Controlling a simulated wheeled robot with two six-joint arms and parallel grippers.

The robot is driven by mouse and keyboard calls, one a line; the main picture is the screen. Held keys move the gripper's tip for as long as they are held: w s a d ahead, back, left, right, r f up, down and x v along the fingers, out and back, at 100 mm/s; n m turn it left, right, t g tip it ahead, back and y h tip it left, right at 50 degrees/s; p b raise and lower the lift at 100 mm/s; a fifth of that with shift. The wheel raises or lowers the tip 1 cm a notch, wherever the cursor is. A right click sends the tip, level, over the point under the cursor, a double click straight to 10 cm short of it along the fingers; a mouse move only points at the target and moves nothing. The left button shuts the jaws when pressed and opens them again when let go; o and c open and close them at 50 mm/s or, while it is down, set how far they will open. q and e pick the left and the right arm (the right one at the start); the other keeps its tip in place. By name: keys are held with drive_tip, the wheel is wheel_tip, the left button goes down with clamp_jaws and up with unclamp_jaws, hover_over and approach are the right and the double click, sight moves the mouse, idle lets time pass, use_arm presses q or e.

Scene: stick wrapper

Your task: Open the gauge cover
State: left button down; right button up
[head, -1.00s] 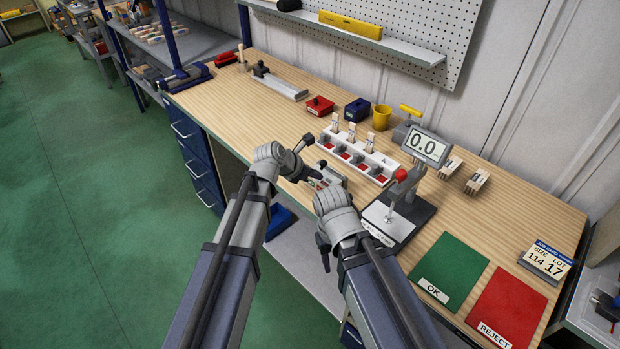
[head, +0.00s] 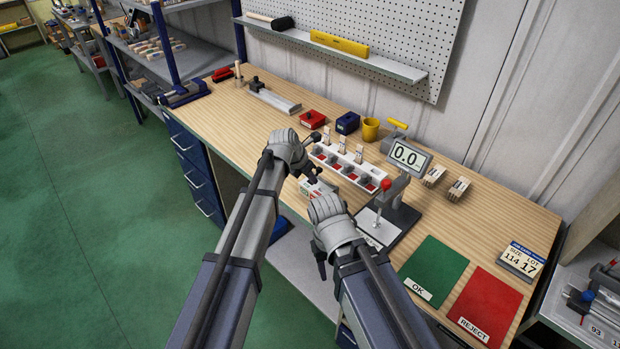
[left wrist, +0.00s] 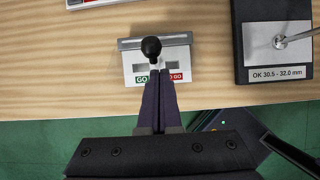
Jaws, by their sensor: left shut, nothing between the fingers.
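A small white and grey box gauge (head: 318,187) with GO / NO GO labels lies near the bench's front edge. In the left wrist view the gauge (left wrist: 133,66) has a grey strip along its far side, and a black ball knob (left wrist: 151,47) shows over it. I cannot tell whether its cover is fully closed. My left gripper (head: 309,179) is shut and empty above the gauge; in the left wrist view its fingertips (left wrist: 158,74) are together, just short of the knob and overlapping the gauge's near edge. My right gripper (head: 321,262) hangs in front of the bench edge, its jaws unclear.
A display stand (head: 392,222) reading 0.0 stands right of the gauge. A white rack (head: 345,168) with several wooden pieces stands behind it. Green OK (head: 438,265) and red REJECT (head: 495,302) mats lie at right.

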use_arm(q)
drive_tip(key=shift+w+d+r, duration=0.15)
drive_tip(key=shift+w+r, duration=0.1)
drive_tip(key=shift+w, duration=0.2)
drive_tip(key=shift+w+d+r+p, duration=0.2)
drive_tip(key=shift+p, duration=0.15)
drive_tip(key=shift+w+d+r+p, duration=0.15)
drive_tip(key=shift+d+r+p, duration=0.25)
drive_tip(key=shift+r, duration=0.1)
drive_tip(key=shift+w+d+r+p, duration=0.25)
drive_tip(key=shift+w+d, duration=0.25)
drive_tip(key=shift+w+d+r+p, duration=0.2)
drive_tip(key=shift+w+d, duration=0.25)
drive_tip(key=shift+w, duration=0.05)
